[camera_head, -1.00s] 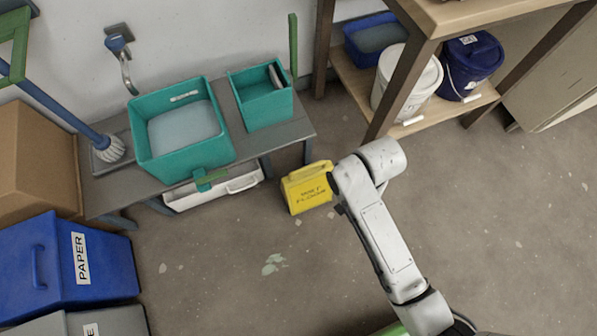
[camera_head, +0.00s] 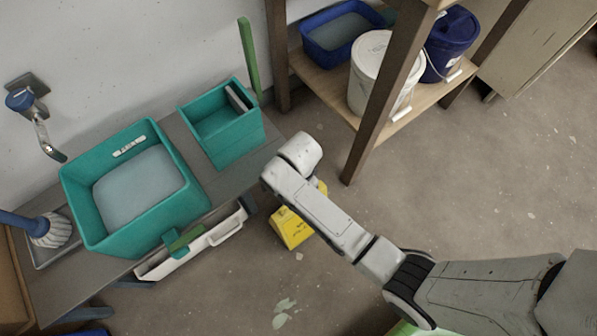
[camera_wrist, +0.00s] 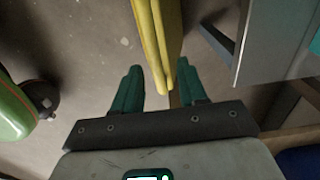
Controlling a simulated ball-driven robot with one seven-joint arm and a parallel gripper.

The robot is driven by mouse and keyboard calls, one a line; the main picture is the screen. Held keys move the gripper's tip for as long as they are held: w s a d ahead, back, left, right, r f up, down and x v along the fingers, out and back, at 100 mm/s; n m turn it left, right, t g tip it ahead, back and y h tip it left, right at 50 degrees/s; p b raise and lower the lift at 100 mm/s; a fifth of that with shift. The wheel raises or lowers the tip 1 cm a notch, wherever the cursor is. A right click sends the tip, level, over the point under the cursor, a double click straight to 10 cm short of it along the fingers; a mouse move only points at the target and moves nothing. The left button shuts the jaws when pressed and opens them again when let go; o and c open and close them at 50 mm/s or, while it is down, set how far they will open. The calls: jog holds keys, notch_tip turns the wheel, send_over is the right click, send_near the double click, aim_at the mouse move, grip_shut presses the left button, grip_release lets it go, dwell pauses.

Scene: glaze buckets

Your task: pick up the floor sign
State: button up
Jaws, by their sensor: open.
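The yellow floor sign (camera_head: 291,229) stands on the floor beside the grey bench, partly hidden behind my arm in the head view. In the wrist view the sign (camera_wrist: 158,40) shows edge-on from above as two thin yellow panels close together. My gripper (camera_wrist: 157,72) is open, with its two green fingers apart. The near end of the sign shows between the fingers, nearer the right one, with gaps on both sides. I cannot tell how far below the fingertips it is. The gripper's fingers are hidden in the head view.
The grey bench (camera_head: 236,178) with teal tubs (camera_head: 137,185) is left of the sign. A wooden shelf (camera_head: 375,125) with buckets is at the upper right.

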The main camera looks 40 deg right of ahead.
jog(key=shift+s+a+f+b, duration=0.15)
jog(key=shift+f+b, duration=0.65)
jog(key=shift+f, duration=0.55)
jog(key=shift+s+a+f+b, duration=0.15)
jog(key=shift+f+b, duration=0.6)
jog(key=shift+f, duration=0.6)
grip_shut()
jog(key=shift+r, duration=0.1)
